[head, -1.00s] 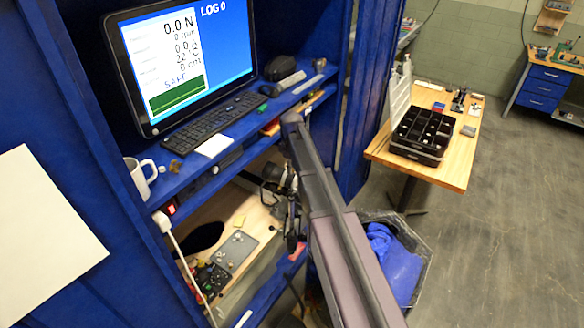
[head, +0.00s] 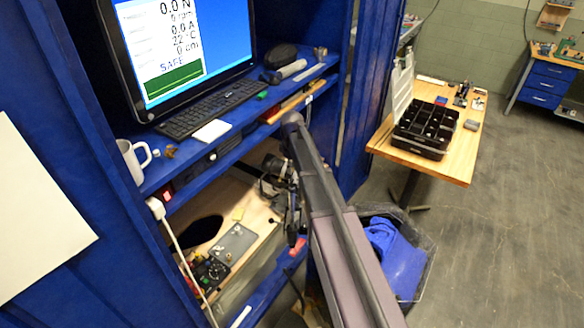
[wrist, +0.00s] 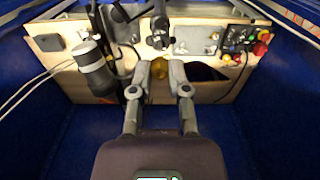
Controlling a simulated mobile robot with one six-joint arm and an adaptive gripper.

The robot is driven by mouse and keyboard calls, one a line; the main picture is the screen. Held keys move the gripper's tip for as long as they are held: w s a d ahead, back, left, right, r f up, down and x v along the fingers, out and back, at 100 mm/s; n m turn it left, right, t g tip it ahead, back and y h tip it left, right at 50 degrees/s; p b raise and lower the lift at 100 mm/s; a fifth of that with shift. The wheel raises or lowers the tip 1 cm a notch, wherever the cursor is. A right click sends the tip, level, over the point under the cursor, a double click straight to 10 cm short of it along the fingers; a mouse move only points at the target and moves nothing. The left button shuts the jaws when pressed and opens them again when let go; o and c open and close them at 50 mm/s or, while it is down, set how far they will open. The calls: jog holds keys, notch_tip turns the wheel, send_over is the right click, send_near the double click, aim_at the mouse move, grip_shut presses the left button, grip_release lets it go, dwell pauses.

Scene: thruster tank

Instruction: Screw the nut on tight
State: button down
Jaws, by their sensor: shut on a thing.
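In the wrist view the two grey fingers of my gripper (wrist: 159,80) are closed in on a small brass-yellow piece (wrist: 159,67), which looks like the nut. It sits between the fingertips, in front of the pale wooden board (wrist: 70,20). Its thread and any bolt behind it cannot be made out. A dark clamp-like fixture (wrist: 160,42) stands just above the fingertips. In the head view the nut cannot be picked out, and my arm covers part of the lower bay.
A grey-and-black cylinder (wrist: 93,68) stands left of my fingers. To the right are a dark opening (wrist: 205,72) and a control box with coloured knobs (wrist: 240,42). Blue walls enclose both sides. A shelf with a keyboard (head: 215,105) lies above the bay.

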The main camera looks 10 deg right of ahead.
jog(key=shift+f+b, duration=0.5)
jog(key=shift+f, duration=0.2)
jog(key=shift+f+b, duration=0.75)
dwell(2.6)
jog(key=c, duration=0.5)
grip_release()
jog(key=shift+r, duration=0.15)
dwell(0.5)
jog(key=shift+r+p, duration=2.9)
jog(key=shift+p, duration=0.15)
